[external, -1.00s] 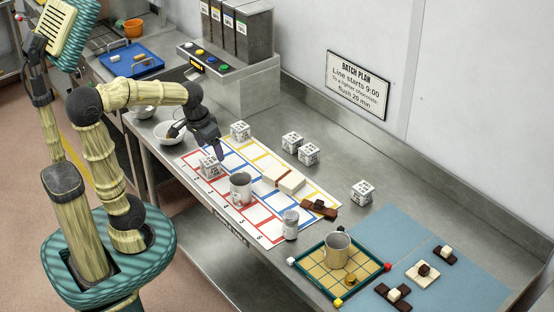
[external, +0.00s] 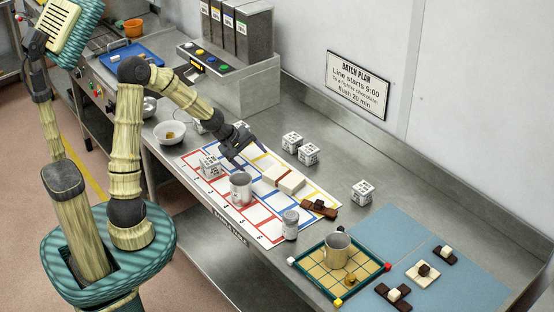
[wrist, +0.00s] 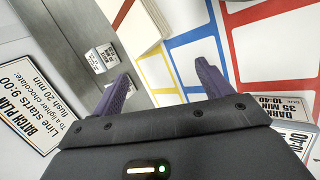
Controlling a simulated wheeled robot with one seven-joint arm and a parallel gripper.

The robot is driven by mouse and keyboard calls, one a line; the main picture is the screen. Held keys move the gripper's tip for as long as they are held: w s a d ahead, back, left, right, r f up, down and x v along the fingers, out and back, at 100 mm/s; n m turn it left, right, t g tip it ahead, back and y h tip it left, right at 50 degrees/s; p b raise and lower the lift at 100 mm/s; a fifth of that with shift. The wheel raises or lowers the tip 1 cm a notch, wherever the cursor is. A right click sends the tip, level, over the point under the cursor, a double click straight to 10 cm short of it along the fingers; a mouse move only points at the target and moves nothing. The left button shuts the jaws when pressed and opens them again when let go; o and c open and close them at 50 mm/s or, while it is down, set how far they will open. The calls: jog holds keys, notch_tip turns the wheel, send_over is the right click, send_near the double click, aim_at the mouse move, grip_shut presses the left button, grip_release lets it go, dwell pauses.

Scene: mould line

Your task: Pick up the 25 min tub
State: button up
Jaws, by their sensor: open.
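Several white tubs with printed labels stand on the steel bench. In the external view one tub (external: 209,167) is at the left of the coloured grid, two more (external: 292,141) (external: 308,153) are behind it, and another (external: 362,192) is farther right. Their print is too small there to tell which is the 25 min tub. In the wrist view a label (wrist: 283,106) at the right reads "DARK 35 MIN 10:40". Two tubs (wrist: 96,60) (wrist: 108,50) show at upper left, unreadable. My gripper (external: 250,156) is open and empty above the grid; its fingers (wrist: 163,76) are apart.
The grid sheet (external: 268,231) holds a grey cup (external: 241,188), a jar (external: 290,224), pale blocks (external: 291,183) and dark chocolate pieces (external: 319,208). The wall sign (external: 357,85) hangs behind.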

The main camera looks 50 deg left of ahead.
jog(key=w+a+r+n+t+y+p, duration=0.1)
jog(key=w+a+r+n+t+y, duration=0.1)
jog(key=a+r+n+t, duration=0.6)
jog(key=w+a+r+n+t+y, duration=0.15)
jog(key=a+r+n+t, duration=0.25)
jog(key=a+r+n, duration=0.7)
notch_tip(320, 180, down, 15)
jog(key=a+n, duration=0.1)
jog(key=n, duration=0.1)
jog(key=shift+w+r, duration=0.2)
jog(key=shift+w, duration=0.05)
notch_tip(320, 180, down, 8)
jog(key=shift+r, duration=0.15)
jog(key=shift+w+a+f, duration=0.1)
jog(key=shift+w+f, duration=0.1)
jog(key=shift+w, duration=0.7)
jog(key=shift+s, duration=0.1)
